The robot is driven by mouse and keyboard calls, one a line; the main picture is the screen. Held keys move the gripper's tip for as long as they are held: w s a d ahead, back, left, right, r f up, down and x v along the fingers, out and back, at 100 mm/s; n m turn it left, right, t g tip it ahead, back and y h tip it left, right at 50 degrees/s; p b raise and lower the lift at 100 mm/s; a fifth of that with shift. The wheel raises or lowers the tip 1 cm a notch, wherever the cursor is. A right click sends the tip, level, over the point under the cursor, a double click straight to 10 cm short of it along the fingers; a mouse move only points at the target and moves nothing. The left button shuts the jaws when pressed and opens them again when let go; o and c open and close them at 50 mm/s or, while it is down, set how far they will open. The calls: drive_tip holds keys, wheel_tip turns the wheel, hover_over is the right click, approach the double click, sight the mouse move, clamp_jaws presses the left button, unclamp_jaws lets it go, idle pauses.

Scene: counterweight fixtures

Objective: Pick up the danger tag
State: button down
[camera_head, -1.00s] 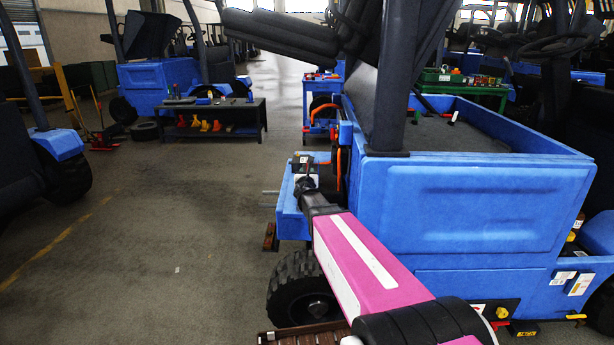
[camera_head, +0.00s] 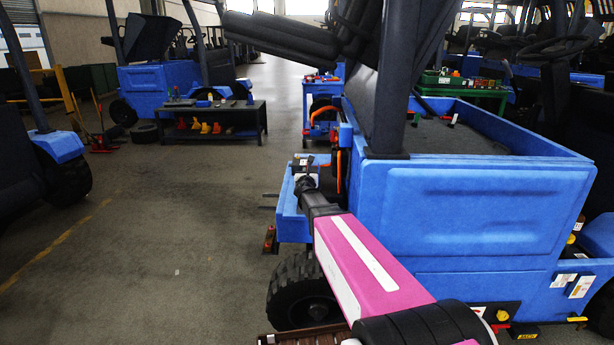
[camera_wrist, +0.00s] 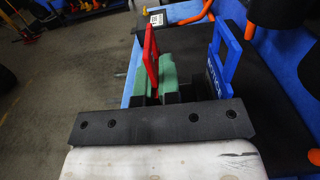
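The blue truck (camera_head: 480,210) fills the right side, with small white labels (camera_head: 580,286) low on its right. A dark bench (camera_head: 212,118) with yellow and red items stands at the back left. The floor (camera_head: 150,240) on the left is mostly clear.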

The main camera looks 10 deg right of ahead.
drive_tip(key=shift+r, duration=0.7)
wheel_tip(320, 180, up, 2)
drive_tip(key=shift+r, duration=0.2)
drive_tip(key=s+a+r, duration=0.6)
drive_tip(key=a+r, duration=0.1)
drive_tip(key=a, duration=0.3)
drive_tip(key=shift+f, duration=0.1)
